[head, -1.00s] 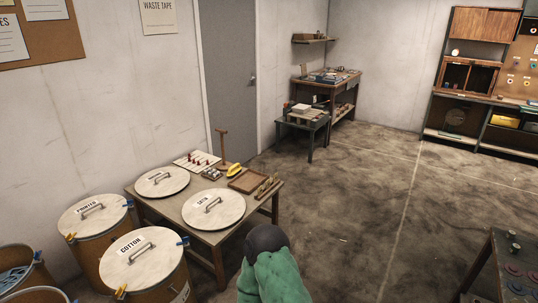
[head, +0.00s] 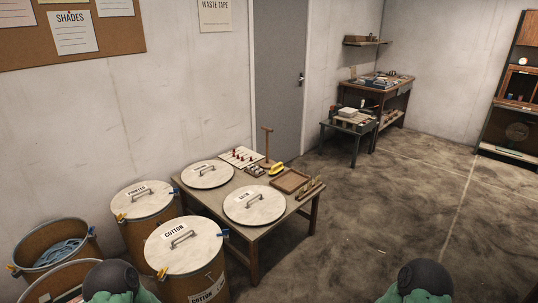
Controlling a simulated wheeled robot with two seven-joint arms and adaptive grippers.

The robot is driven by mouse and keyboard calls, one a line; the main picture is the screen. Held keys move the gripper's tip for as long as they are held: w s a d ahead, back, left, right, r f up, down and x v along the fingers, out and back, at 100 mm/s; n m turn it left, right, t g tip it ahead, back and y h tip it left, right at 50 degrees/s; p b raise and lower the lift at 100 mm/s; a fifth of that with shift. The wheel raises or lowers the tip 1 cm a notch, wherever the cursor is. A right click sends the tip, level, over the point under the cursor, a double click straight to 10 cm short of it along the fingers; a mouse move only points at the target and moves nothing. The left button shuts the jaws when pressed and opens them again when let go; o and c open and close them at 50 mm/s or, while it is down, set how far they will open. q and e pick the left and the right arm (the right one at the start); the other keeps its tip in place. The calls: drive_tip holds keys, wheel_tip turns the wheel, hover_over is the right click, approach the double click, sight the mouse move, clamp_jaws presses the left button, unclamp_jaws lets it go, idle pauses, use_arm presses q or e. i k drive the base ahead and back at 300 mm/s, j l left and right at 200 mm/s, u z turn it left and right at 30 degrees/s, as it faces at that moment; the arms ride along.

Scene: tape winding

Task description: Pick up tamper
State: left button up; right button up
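A brown wooden tool with a T-shaped handle (head: 267,146), which looks like the tamper, stands upright at the back of the wooden table (head: 285,222). Its foot is partly hidden behind small items on the table. Green and black parts of my two arms show at the bottom edge, well short of the table. Neither of my grippers is in view.
Round lids marked SATIN (head: 254,205) and blank-looking (head: 208,174) lie on the table, beside a yellow item (head: 276,169) and a shallow wooden tray (head: 290,181). Drums marked COTTON (head: 184,246) and PRINTED (head: 143,199) stand at its left. Floor (head: 370,210) to the right is clear.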

sight(267, 164)
drive_tip(key=i+l+z, duration=0.25)
drive_tip(key=i+z, duration=0.6)
drive_tip(key=i, duration=0.15)
drive_tip(key=i+z, duration=0.6)
drive_tip(key=i, duration=1.85)
drive_tip(key=i+j+u, duration=0.1)
drive_tip(key=i+u, duration=0.2)
drive_tip(key=i, duration=0.35)
drive_tip(key=i+u, duration=0.25)
drive_tip(key=i, duration=0.4)
drive_tip(key=i+l+u, duration=0.3)
drive_tip(key=i, duration=0.35)
drive_tip(key=i+j+u, duration=0.2)
drive_tip(key=i+u, duration=0.55)
drive_tip(key=u, duration=0.15)
drive_tip(key=i+u, duration=0.4)
drive_tip(key=i+l+u, duration=0.25)
drive_tip(key=i+u, duration=0.2)
drive_tip(key=k, duration=0.05)
